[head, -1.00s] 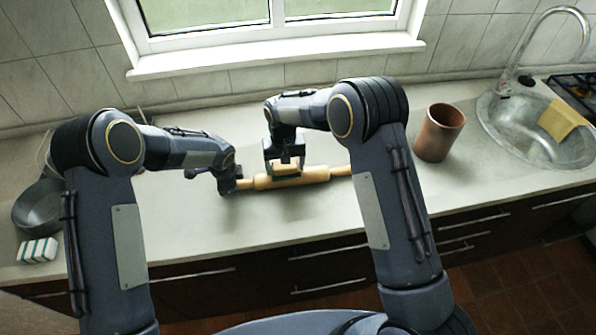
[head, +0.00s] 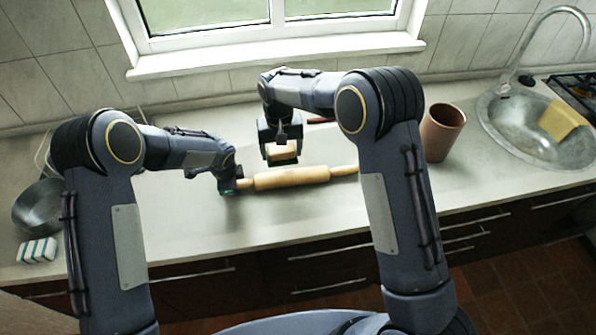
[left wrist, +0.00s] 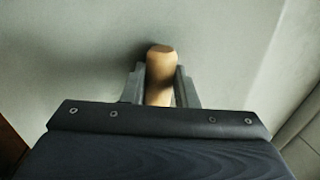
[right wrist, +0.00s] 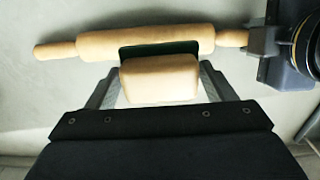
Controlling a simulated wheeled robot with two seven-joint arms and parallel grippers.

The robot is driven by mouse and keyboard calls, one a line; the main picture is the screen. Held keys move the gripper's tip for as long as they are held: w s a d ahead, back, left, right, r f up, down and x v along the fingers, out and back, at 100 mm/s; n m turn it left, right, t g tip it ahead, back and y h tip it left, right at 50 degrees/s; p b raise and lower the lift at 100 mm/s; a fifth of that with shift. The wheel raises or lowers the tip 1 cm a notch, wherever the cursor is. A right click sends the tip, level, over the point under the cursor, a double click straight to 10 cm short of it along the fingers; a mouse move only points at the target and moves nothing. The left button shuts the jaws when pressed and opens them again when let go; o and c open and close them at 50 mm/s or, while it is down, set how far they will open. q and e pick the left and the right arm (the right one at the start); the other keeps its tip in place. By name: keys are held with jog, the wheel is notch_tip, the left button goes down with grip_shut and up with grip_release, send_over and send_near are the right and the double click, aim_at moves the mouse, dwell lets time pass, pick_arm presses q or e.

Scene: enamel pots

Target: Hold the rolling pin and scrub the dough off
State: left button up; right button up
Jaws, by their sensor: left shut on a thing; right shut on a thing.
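The wooden rolling pin (head: 291,177) lies level over the counter. My left gripper (head: 232,186) is shut on its left handle; the left wrist view shows the handle end (left wrist: 160,72) between the fingers. My right gripper (head: 282,148) is shut on a tan sponge (head: 283,155) with a dark green layer. In the head view the sponge is just behind the pin's roller with a small gap. In the right wrist view the sponge (right wrist: 160,80) has its green side towards the roller (right wrist: 150,40). I cannot make out any dough on the pin.
A copper-coloured pot (head: 441,133) stands right of the pin, before the sink (head: 530,125) with a yellow cloth-like piece (head: 563,118). A grey pan (head: 38,206) and a striped sponge (head: 38,250) are at the far left. The counter before the pin is clear.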

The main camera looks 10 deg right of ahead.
notch_tip(320, 180, up, 6)
send_over(283, 174)
dwell(0.3)
jog(key=d, duration=1)
dwell(0.5)
jog(key=a, duration=1)
jog(key=shift+f, duration=4.9)
jog(key=shift+f, duration=1.5)
